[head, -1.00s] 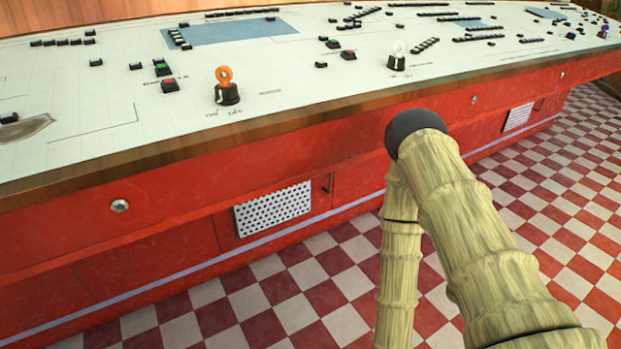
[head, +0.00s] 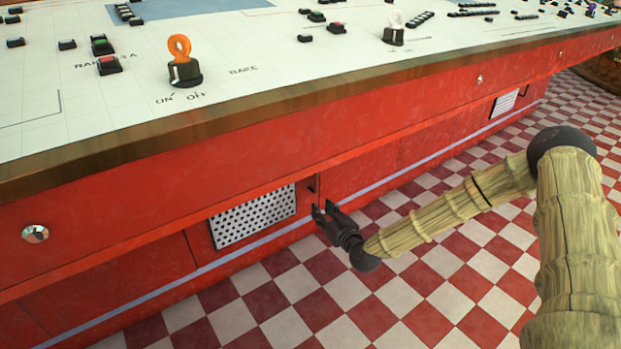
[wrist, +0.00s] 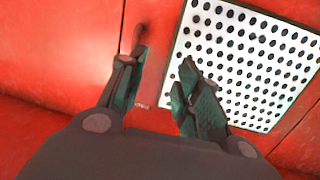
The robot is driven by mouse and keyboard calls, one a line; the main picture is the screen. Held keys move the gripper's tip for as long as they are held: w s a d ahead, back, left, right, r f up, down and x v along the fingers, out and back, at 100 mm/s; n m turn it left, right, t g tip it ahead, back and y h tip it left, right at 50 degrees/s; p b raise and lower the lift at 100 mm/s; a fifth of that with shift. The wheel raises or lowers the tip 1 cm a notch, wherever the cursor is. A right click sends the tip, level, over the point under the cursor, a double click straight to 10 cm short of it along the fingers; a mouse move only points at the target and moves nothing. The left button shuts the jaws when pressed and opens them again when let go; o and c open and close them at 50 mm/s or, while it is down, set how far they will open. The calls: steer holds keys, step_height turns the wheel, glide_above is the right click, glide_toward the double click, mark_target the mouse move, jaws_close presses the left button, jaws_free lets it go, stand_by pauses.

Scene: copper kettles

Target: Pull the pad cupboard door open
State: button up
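The pad cupboard door (head: 303,213) is a red panel low in the red cabinet front, with a white perforated pad (head: 254,216) on it; it looks closed. The pad also fills the upper right of the wrist view (wrist: 245,65). A small dark handle (head: 312,186) stands near the door's right edge; in the wrist view the handle (wrist: 138,36) is just beyond the left finger's tip. My gripper (head: 324,208) is open and empty, just in front of and slightly below the handle. The wrist view shows its two fingers (wrist: 160,70) apart; I cannot tell whether one touches the handle.
A pale control desk top (head: 300,75) with a brown edge overhangs the cabinet above my gripper. An orange-ringed key switch (head: 183,65) stands on it. A similar perforated pad (head: 504,103) is farther right. The red and white checkered floor (head: 440,275) is clear.

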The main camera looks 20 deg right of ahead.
mark_target(317, 179)
steer(key=shift+t+h, duration=0.3)
steer(key=shift+t, duration=0.4)
steer(key=w+r+b, duration=0.1)
steer(key=w+b, duration=0.1)
steer(key=w, duration=0.2)
steer(key=w+d+r+b, duration=0.1)
steer(key=w, duration=0.3)
steer(key=w+d+b, duration=0.1)
steer(key=w+b, duration=0.1)
steer(key=w, duration=0.3)
steer(key=shift+w+r+b, duration=0.1)
steer(key=shift+r+b, duration=0.2)
steer(key=shift+r, duration=0.1)
steer(key=shift+w+a+r, duration=0.1)
steer(key=shift+w, duration=0.4)
steer(key=shift+c, duration=0.4)
jaws_close()
